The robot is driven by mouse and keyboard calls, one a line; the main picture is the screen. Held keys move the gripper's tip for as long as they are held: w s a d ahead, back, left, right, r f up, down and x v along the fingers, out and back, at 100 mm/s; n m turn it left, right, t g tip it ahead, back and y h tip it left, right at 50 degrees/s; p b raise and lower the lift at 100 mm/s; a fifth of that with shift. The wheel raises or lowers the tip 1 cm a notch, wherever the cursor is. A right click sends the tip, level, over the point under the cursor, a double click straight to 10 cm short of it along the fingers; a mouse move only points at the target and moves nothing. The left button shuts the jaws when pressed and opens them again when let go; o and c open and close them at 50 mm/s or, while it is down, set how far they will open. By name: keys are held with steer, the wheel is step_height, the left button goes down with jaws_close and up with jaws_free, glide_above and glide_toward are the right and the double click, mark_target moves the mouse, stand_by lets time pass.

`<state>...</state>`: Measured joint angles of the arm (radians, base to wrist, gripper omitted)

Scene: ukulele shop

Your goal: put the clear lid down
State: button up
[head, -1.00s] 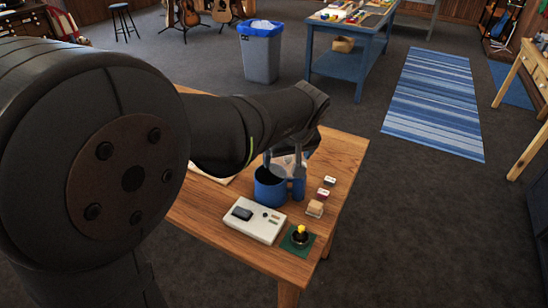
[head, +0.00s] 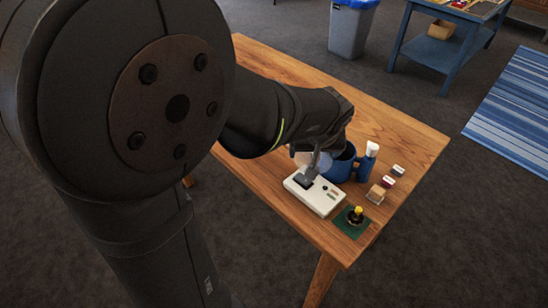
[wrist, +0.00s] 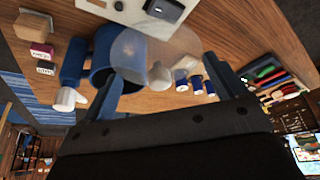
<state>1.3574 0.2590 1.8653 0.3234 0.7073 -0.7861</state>
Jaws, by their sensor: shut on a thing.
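The clear lid (wrist: 157,48) is a see-through round disc with a pale knob (wrist: 159,76), seen between the fingers in the wrist view. My gripper (wrist: 162,78) is shut on the lid; the exact contact points are hard to make out. In the head view my gripper (head: 312,168) and the faint lid (head: 302,158) are at the left side of the open blue pot (head: 341,166), close to the white box-shaped device (head: 318,198). The lid appears off the pot. Whether it touches the table or the device cannot be told.
A blue bottle (head: 367,163) stands right of the pot. Small blocks (head: 376,194) and a yellow-knobbed item on a green mat (head: 350,227) lie near the table's right front. The wooden table (head: 300,90) has bare room behind the arm and at the front left.

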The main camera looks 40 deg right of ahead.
glide_above(279, 162)
steer(key=s, duration=0.1)
steer(key=f, duration=0.4)
steer(key=a+f, duration=0.1)
steer(key=f, duration=0.2)
steer(key=shift+s, duration=0.1)
steer(key=shift+f, duration=2.1)
steer(key=shift+f, duration=0.15)
steer(key=o, duration=0.7)
steer(key=v, duration=1.2)
